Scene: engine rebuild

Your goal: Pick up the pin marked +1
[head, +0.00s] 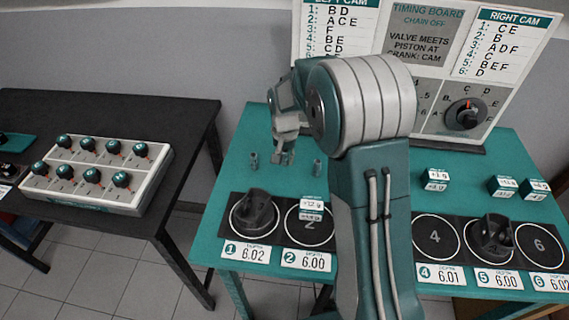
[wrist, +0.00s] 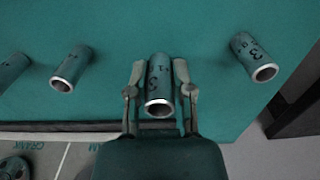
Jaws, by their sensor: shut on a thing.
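In the wrist view, my gripper (wrist: 160,80) is shut on a teal pin (wrist: 159,85) with a pale ring end, one finger on each side. In the head view, my gripper (head: 284,156) is low over the teal table between two small pins (head: 254,160) (head: 318,167).
Numbered bore places line the table front; pistons stand on 1 (head: 254,212) and 5 (head: 491,236). Small labelled blocks (head: 436,180) sit at the right. The timing board (head: 425,70) stands behind. A black table (head: 120,110) at the left holds a knob box (head: 98,175).

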